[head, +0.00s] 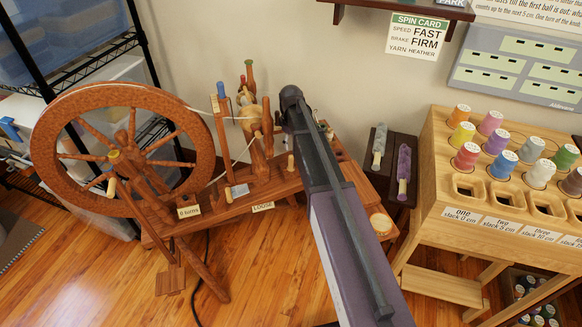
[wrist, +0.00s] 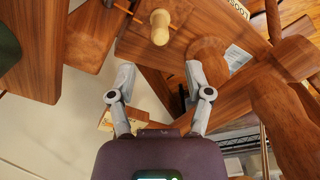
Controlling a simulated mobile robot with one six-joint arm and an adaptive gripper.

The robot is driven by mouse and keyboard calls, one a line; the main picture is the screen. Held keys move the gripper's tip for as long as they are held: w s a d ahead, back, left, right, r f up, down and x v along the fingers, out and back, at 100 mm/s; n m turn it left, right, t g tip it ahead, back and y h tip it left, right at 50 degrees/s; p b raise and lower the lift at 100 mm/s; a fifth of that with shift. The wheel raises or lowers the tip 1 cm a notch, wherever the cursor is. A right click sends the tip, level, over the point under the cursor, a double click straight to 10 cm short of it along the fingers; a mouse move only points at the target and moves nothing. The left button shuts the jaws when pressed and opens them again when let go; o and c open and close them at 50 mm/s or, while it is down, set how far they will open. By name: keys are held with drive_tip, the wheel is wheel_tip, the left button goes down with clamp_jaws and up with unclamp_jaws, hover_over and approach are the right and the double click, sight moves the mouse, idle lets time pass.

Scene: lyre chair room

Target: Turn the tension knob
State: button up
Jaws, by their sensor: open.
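The wooden spinning wheel (head: 125,150) stands left of centre in the head view, with a "LOOSE" label (head: 263,206) and a "0 turns" label (head: 188,211) on its bench. A small pale wooden knob (head: 290,162) stands up from the bench near my arm. A pale round-headed knob (wrist: 160,27), apparently the same one, shows in the wrist view. I cannot be sure it is the tension knob. My gripper (wrist: 159,72) is open and empty; the knob lies beyond its fingertips, roughly midway between them, with no contact visible. In the head view my arm hides the fingers.
A spin card (head: 417,34) on the wall reads speed fast, brake firm, yarn heather. A wooden rack (head: 440,190) with coloured yarn cones stands at right. A dark stand (head: 398,150) holds two fibre rolls. Wheel parts crowd around my gripper. Black shelving (head: 75,75) stands at left.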

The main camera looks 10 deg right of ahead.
sight(291, 163)
drive_tip(key=shift+f+b, duration=5)
drive_tip(key=shift+f, duration=0.3)
clamp_jaws()
